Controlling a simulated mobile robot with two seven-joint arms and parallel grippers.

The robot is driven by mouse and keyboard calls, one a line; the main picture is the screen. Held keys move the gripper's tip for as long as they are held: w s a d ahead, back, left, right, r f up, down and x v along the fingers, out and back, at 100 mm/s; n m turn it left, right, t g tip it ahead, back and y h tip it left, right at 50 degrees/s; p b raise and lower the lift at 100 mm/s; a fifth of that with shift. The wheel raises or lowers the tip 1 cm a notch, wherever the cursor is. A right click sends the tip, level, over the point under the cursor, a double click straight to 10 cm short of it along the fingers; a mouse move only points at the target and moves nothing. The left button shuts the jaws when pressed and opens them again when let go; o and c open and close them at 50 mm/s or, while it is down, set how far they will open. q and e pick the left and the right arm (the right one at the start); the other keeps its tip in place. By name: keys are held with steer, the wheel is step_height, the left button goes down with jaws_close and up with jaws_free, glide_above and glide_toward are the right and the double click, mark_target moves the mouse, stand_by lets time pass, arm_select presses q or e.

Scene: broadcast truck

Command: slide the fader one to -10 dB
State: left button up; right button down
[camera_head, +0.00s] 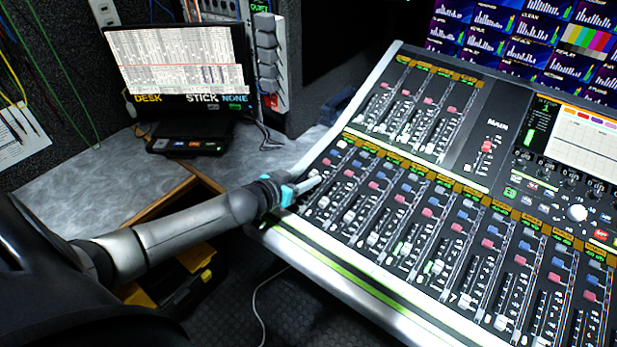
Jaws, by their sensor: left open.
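The mixing console (350,270) fills the right half of the view, tilted toward me, with a lower bank of several fader strips. Fader one's strip (327,162) is at the far left end of this bank, with small buttons at its top. My left gripper (312,181), with teal parts at its base, reaches in from the left and is over the lower part of that strip. The fingers are small here and cover the area of fader one's cap, so I cannot make out the cap or whether they touch it. My right gripper is out of view.
An upper fader bank (420,105) and a main fader (487,146) lie farther back. A monitor (180,65) and a small black box (190,142) stand on the grey desk (75,190). A black and yellow case (185,285) sits below, left of the console.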

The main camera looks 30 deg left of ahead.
arm_select(q)
steer(key=shift+x, duration=0.95)
jaws_close()
stand_by(0.9)
